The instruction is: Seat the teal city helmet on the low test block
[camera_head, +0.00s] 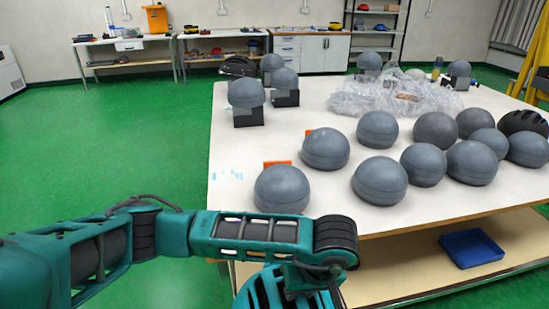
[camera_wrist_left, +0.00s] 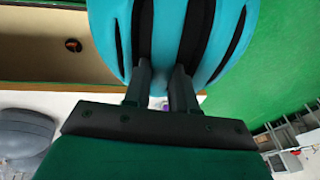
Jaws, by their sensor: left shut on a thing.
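The teal city helmet (camera_head: 262,291), with dark vents, hangs at the bottom of the head view, beyond the table's near left corner and partly cut off. In the left wrist view the helmet (camera_wrist_left: 215,40) fills the top middle. My left gripper (camera_wrist_left: 160,76) is shut on it, with its two dark fingers against the shell. Several grey rounded forms sit on the table, such as one at the near left (camera_head: 283,190). Some stand on dark blocks, such as one at the left edge (camera_head: 248,118). I cannot tell which is the low test block. My right gripper is out of view.
The white table (camera_head: 235,190) has a lower shelf with a blue tray (camera_head: 470,248). Clear plastic wrap (camera_head: 385,97) is heaped towards the back. A black helmet (camera_head: 524,122) lies at the right. Green floor (camera_head: 120,150) is open on the left.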

